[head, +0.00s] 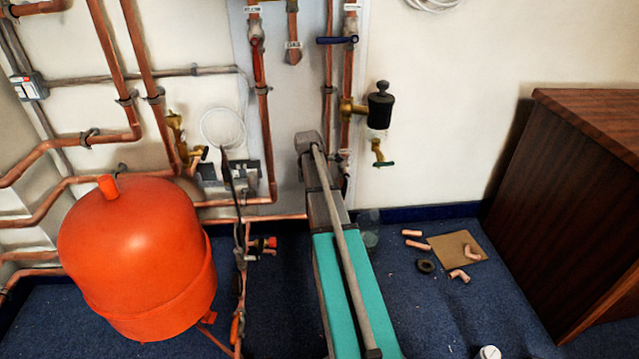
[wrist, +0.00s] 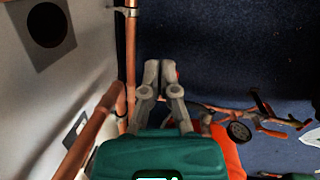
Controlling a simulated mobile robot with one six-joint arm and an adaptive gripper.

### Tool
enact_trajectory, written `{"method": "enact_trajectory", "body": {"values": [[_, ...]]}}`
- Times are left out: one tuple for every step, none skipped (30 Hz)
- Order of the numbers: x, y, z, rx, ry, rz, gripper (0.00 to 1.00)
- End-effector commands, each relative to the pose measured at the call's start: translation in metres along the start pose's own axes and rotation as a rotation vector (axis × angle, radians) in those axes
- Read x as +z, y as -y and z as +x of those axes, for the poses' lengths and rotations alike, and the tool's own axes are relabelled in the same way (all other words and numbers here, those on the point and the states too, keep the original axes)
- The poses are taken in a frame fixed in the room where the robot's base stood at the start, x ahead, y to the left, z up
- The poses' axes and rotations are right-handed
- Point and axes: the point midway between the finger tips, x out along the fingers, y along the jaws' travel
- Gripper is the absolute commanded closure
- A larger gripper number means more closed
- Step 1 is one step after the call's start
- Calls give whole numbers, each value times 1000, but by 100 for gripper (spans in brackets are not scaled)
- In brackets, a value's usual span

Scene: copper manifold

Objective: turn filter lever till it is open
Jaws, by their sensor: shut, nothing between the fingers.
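In the head view, a blue lever (head: 337,40) lies crosswise on a copper pipe at top centre. A red lever (head: 257,68) hangs in line with the pipe to its left. Small white labels sit by these pipes, too small to read, so I cannot tell which lever is the filter's. A black-topped fitting (head: 380,105) with a small green-handled tap (head: 383,163) is on the right pipe. In the wrist view my gripper (wrist: 159,72) is shut and empty, right of a copper pipe (wrist: 131,50). No lever shows clearly there. I cannot make out my gripper in the head view.
A large orange vessel (head: 140,255) stands at left among copper pipes. A brown wooden cabinet (head: 570,190) is at right. Loose copper fittings (head: 415,243) and a tan sheet (head: 447,243) lie on the blue floor. The wall right of the fitting is clear.

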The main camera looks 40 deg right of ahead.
Motion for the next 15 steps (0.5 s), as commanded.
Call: {"method": "enact_trajectory", "body": {"values": [[-2,0,-7,0,0,0,100],[-2,0,-8,0,0,0,100],[-4,-1,-10,0,0,1,100],[-4,-1,-11,0,0,1,100],[-5,-1,-12,0,0,1,100],[-6,-1,-14,0,0,1,100],[-6,-1,-14,0,0,1,100],[-7,-1,-15,0,0,1,100],[-7,-1,-15,0,0,1,100],[-8,-1,-15,0,0,1,100],[-8,-1,-15,0,0,1,100],[-8,-1,-15,0,0,1,100],[-8,-1,-15,0,0,1,100],[-8,-1,-15,0,0,1,100],[-8,-1,-15,0,0,1,100]]}}
